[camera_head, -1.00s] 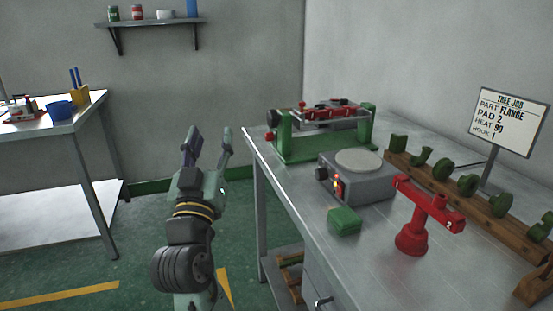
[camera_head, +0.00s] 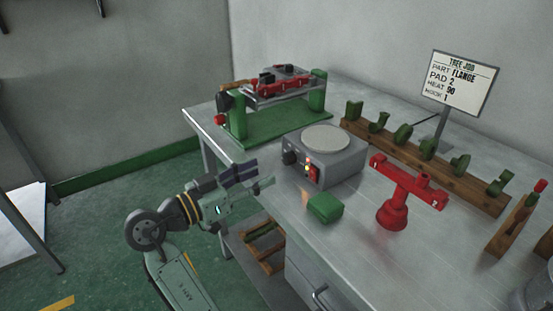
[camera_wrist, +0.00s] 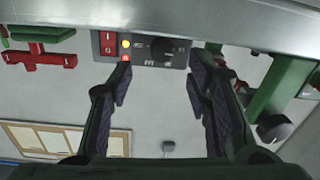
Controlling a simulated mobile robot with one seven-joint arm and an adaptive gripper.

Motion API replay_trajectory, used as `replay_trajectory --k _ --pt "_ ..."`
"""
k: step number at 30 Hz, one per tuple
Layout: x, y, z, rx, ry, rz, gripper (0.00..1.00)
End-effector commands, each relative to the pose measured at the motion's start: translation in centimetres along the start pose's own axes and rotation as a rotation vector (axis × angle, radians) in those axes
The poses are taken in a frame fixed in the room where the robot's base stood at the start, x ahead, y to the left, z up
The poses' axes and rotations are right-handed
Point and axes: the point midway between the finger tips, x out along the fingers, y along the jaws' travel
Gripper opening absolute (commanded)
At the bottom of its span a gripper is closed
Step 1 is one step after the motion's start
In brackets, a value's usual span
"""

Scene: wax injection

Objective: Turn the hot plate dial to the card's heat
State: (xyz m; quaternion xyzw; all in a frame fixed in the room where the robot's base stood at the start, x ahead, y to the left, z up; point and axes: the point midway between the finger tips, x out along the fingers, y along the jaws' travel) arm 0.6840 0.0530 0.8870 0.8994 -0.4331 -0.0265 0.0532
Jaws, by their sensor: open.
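The hot plate (camera_head: 343,170) is a grey box with a round pale top, standing on the bench. Its black dial (camera_head: 290,157) is on the front panel, left of the lights and red switch (camera_head: 314,172). In the wrist view the panel is upside down, with the dial (camera_wrist: 171,49) between my fingers' lines, beyond the tips. The dial's setting is not readable. The job card (camera_head: 458,83) reads part FLANGE, pad 2, heat 90, hook 1. My gripper (camera_head: 262,175) is open and empty, left of the hot plate, pointing at its front and apart from it.
A green block (camera_head: 325,208) lies in front of the hot plate. A red stand (camera_head: 392,214) is to its right. A green-framed fixture (camera_head: 280,125) stands behind left. A wooden rack (camera_head: 405,148) with several green pieces runs along the back right.

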Motion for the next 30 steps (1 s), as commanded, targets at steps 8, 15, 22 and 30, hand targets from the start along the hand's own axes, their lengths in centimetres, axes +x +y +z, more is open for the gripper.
replay_trajectory --k 8,15,22,30 --pt "5.1 0.0 -0.2 -0.001 0.0 0.0 0.45" --pt "6.9 0.0 -0.1 0.0 0.001 -0.003 0.45" --pt "7.0 -0.1 0.0 0.0 0.001 -0.003 0.45" --pt "6.9 -0.1 -0.1 0.0 0.001 -0.004 0.3"
